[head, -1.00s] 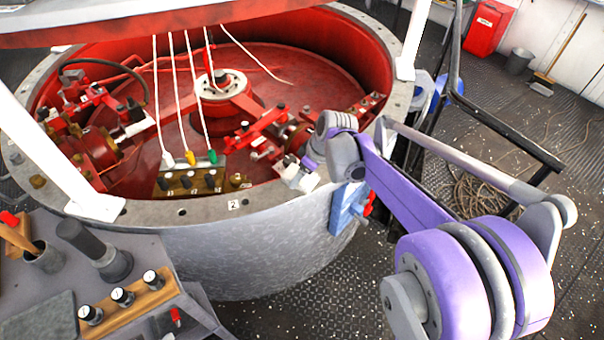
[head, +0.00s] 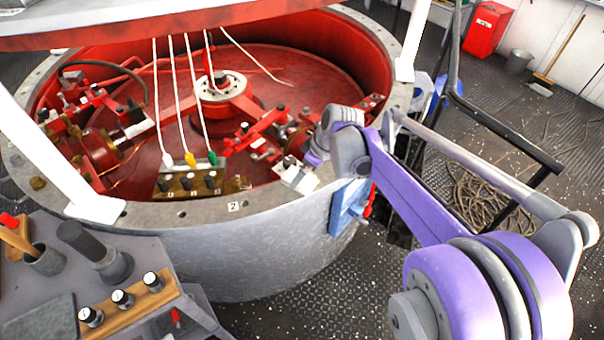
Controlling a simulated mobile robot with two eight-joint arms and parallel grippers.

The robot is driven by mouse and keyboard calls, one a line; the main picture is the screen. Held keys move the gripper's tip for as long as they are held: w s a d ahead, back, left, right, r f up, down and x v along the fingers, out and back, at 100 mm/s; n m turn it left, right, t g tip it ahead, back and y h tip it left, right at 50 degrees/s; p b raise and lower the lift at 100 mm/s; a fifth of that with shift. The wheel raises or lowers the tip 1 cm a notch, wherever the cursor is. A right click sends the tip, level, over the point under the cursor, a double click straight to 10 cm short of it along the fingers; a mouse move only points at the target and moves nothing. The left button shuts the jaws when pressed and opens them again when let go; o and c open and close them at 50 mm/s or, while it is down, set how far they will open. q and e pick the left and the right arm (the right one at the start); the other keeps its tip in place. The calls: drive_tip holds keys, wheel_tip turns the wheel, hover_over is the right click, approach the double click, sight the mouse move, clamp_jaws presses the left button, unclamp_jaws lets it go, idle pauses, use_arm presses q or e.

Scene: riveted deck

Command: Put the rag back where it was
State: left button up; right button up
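I cannot pick out the rag with certainty. A flat dark grey piece (head: 42,320) lies on the grey bench at the lower left, but I cannot tell whether it is cloth or a pad. My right arm, purple and grey, reaches in from the lower right. Its gripper (head: 299,177) is at the near right rim of the big round red-lined tub (head: 280,215). The fingers are small and partly hidden by the wrist, so I cannot tell whether they hold anything. My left gripper is not in view.
A wooden strip with black knobs (head: 122,298) and a cup with a wooden handle (head: 45,258) are on the bench. White posts rise from the tub rim. A blue fixture (head: 348,207) is on the tub's side. A rope coil (head: 485,200) lies on the deck.

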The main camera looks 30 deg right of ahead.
drive_tip(key=v, duration=0.9)
drive_tip(key=s+a+f+m+h, duration=0.1)
drive_tip(key=s+a+f+m, duration=0.1)
drive_tip(key=s+a+f, duration=0.3)
drive_tip(key=s+a+f+m+t+h, duration=0.1)
drive_tip(key=s+a+f+m, duration=0.2)
drive_tip(key=s, duration=1)
drive_tip(key=a+f, duration=0.3)
drive_tip(key=a, duration=0.1)
drive_tip(key=shift+a+f+p, duration=0.25)
drive_tip(key=shift+a+p, duration=0.1)
drive_tip(key=shift+p, duration=0.05)
